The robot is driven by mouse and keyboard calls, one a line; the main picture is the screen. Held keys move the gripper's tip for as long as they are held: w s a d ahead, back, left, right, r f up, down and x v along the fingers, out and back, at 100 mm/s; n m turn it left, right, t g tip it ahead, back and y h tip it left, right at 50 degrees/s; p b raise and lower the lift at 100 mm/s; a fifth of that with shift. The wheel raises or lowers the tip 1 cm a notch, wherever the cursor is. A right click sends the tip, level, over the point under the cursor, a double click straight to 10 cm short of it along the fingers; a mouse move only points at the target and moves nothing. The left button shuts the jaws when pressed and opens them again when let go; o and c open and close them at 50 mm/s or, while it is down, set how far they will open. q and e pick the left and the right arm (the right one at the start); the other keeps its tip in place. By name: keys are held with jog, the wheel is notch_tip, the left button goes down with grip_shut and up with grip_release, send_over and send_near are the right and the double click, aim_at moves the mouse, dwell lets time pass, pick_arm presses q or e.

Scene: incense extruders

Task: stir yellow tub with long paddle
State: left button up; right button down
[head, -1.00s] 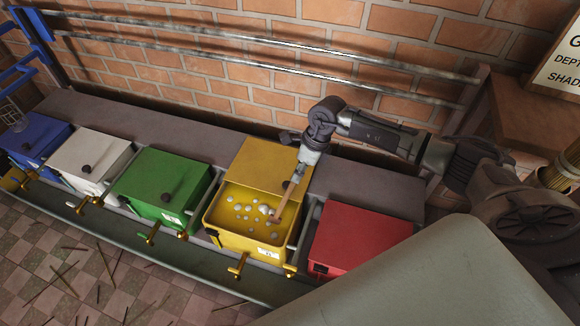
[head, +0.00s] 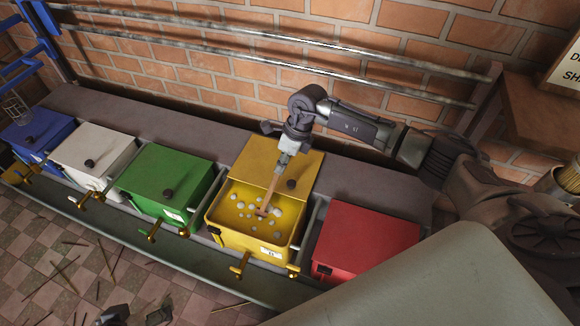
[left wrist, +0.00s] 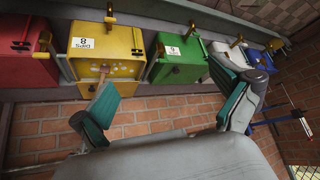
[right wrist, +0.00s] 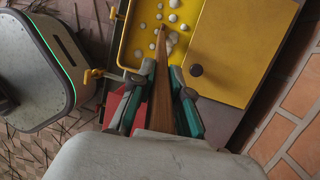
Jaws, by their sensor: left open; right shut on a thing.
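The yellow tub (head: 232,238) stands between the green and red tubs. Its front part is open and shows yellow contents with pale round lumps; a yellow lid (head: 262,160) with a dark knob covers the back. My right gripper (head: 286,150) is above the lid, shut on the wooden long paddle (head: 268,193). The paddle slants down with its lower end among the lumps; it fills the middle of the right wrist view (right wrist: 166,85). My left gripper (head: 137,314) is open and empty at the head view's bottom edge, apart from the tubs; its spread fingers show in the left wrist view (left wrist: 168,108).
Lidded green (head: 160,180), white (head: 95,155), blue (head: 35,135) and red tubs (head: 365,240) share the grey bench. Brass taps stick out in front. Metal rails (head: 280,60) run along the brick wall behind. Thin sticks (head: 65,265) lie on the checkered floor.

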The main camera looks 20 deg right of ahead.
pick_arm(q)
jog(key=w+d+r+t+h+b, duration=0.1)
jog(key=w+d+r+t+b, duration=0.1)
jog(key=w+r+t, duration=0.3)
jog(key=w+d+r+t+h+b, duration=0.2)
jog(key=w+r+t, duration=0.3)
jog(key=r, duration=0.4)
jog(key=shift+d+r+m+t, duration=0.15)
jog(key=shift+d+m+t, duration=0.15)
jog(key=shift+d+t, duration=0.15)
pick_arm(e)
jog(key=w+a, duration=0.5)
jog(key=shift+w+a, duration=0.3)
